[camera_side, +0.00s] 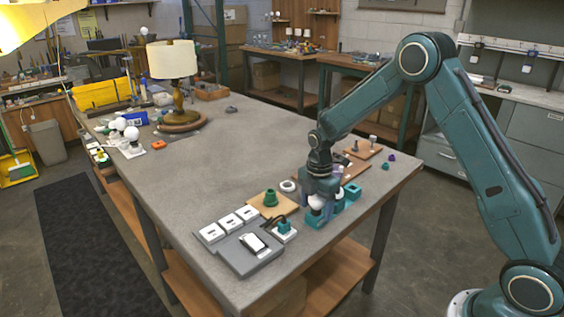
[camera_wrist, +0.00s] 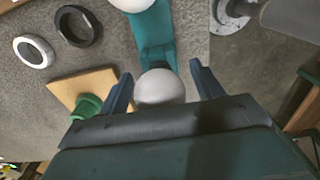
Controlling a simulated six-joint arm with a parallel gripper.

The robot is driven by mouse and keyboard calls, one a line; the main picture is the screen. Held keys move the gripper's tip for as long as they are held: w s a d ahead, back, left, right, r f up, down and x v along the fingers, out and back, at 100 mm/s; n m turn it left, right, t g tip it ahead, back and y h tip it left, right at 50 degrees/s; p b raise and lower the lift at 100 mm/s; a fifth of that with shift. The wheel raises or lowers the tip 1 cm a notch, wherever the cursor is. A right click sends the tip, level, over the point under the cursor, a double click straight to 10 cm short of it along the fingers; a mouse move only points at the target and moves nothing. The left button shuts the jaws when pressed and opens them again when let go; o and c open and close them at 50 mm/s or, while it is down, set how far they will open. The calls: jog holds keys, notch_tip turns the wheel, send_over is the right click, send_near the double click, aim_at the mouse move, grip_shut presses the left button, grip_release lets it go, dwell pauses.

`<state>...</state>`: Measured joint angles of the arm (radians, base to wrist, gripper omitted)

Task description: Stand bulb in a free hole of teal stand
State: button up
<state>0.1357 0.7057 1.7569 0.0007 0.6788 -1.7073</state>
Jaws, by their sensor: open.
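The teal stand (camera_side: 316,222) is on the near right part of the table, under my gripper (camera_side: 318,192). In the wrist view the stand (camera_wrist: 153,35) runs up from between the fingers. A white round bulb (camera_wrist: 160,87) lies between the two open fingers (camera_wrist: 161,72), with a gap on each side. It is at the stand's lower end in that view; its base is hidden. A second white bulb (camera_wrist: 133,4) is at the stand's other end, cut by the top edge. In the side view a white bulb (camera_side: 317,203) shows just below my gripper.
A wooden plate with a green part (camera_side: 270,199) and a white ring (camera_side: 288,186) lie beside the stand. A lamp (camera_side: 174,85) stands farther back. The middle of the table is clear.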

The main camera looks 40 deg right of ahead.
jog(key=shift+r, duration=0.15)
notch_tip(320, 180, up, 13)
jog(key=shift+f, duration=0.1)
jog(key=shift+r, duration=0.4)
jog(key=shift+s+r, duration=0.1)
jog(key=s+a+r+m+t, duration=0.35)
jog(key=s+r+m, duration=0.45)
jog(key=s+r, duration=0.4)
jog(key=s+a+f+m+t, duration=0.1)
jog(key=s+a+m+t, duration=0.1)
jog(key=s+m, duration=0.8)
jog(key=shift+s+a, duration=0.5)
jog(key=shift+s, duration=3.25)
